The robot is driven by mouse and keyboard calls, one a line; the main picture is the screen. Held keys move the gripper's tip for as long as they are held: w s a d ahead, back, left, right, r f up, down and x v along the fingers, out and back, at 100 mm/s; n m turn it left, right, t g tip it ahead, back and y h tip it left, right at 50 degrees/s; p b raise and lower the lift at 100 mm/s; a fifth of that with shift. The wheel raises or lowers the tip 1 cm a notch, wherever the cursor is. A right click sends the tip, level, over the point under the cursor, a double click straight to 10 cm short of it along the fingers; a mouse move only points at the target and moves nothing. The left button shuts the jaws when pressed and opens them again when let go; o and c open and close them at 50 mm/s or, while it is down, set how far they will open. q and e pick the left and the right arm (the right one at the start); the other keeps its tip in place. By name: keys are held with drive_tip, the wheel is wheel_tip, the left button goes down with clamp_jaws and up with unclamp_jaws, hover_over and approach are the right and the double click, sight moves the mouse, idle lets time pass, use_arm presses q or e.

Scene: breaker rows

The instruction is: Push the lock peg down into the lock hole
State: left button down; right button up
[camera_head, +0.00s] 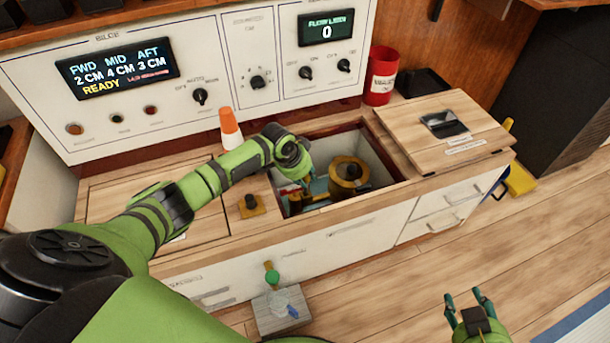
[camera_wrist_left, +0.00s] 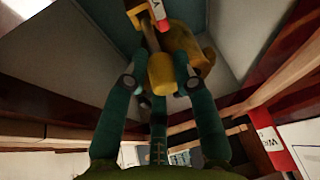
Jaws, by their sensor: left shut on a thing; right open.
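My left gripper (camera_head: 304,186) reaches down into an open compartment in the bench top. In the left wrist view, its teal fingers (camera_wrist_left: 162,84) are shut on a short yellow cylinder (camera_wrist_left: 162,72). A larger yellow brass body with a dark knob (camera_head: 348,173) stands beside it in the compartment; its rounded side also shows in the wrist view (camera_wrist_left: 196,52). A white and red tag (camera_wrist_left: 157,12) hangs near the cylinder. I cannot tell which part is the lock peg, and no lock hole is clearly visible. My right gripper (camera_head: 470,303) is open and empty above the floor.
A wooden lid panel (camera_head: 440,115) with a dark device lies right of the compartment. A red can (camera_head: 381,78) is behind. The control panel (camera_head: 190,60) reads READY.

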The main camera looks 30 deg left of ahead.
use_arm(q)
drive_tip(key=shift+r+p, duration=2.9)
drive_tip(key=shift+r, duration=0.1)
drive_tip(key=shift+r, duration=0.1)
